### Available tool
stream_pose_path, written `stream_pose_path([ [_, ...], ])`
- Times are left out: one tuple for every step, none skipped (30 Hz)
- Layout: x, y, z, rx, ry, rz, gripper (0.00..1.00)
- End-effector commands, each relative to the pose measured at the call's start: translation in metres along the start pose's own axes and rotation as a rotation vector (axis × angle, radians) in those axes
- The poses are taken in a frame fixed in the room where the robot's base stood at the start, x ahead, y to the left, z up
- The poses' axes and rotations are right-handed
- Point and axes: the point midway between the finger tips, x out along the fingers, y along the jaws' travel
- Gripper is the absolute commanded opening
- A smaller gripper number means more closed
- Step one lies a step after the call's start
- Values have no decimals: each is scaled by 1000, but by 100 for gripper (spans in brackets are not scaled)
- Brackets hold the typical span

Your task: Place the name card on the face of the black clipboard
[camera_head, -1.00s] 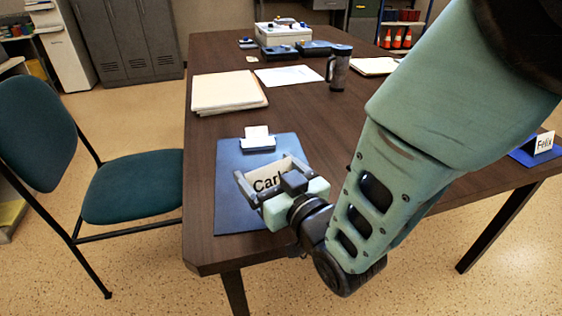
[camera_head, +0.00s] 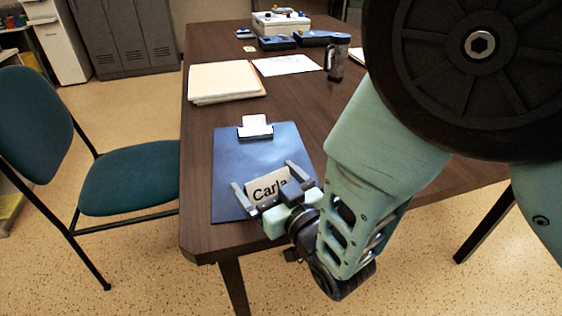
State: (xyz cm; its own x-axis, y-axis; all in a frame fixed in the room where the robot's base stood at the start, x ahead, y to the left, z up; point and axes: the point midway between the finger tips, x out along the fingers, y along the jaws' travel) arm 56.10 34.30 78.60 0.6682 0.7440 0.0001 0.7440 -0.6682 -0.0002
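The name card (camera_head: 264,185) is white with black letters reading "Carla". It is held tilted, its printed face showing in the head view, over the lower half of the clipboard. The clipboard (camera_head: 229,160) looks dark blue here and lies flat near the table's left front corner, with its metal clip at the far end. My gripper (camera_head: 265,180) has one finger at each side edge of the card and appears shut on it. The gripper body hides the card's lower edge, so I cannot tell whether the card touches the clipboard.
A white slip (camera_head: 255,125) is at the clipboard's clip. A teal chair (camera_head: 128,178) is at the left.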

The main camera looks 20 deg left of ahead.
Motion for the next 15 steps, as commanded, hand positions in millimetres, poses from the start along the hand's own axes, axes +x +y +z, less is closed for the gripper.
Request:
stream_pose_path([
  [0, 0, 0, 0, 0, 0, 100],
  [0, 0, 0, 0, 0, 0, 100],
  [0, 0, 0, 0, 0, 0, 100],
  [0, 0, 0, 0, 0, 0, 100],
  [0, 0, -1, 0, 0, 0, 100],
  [0, 0, -2, 0, 0, 0, 100],
  [0, 0, -4, 0, 0, 0, 100],
  [0, 0, -6, 0, 0, 0, 100],
  [-5, 0, -3, 0, -2, 0, 100],
  [-9, 0, -3, 0, -2, 0, 100],
  [-14, 0, -2, 0, -3, 0, 100],
  [-22, 0, -2, 1, -3, 0, 100],
  [-28, 0, -2, 0, -4, 0, 100],
  [-35, 0, -3, 0, -4, 0, 100],
  [-44, 0, -2, 0, -5, 1, 100],
])
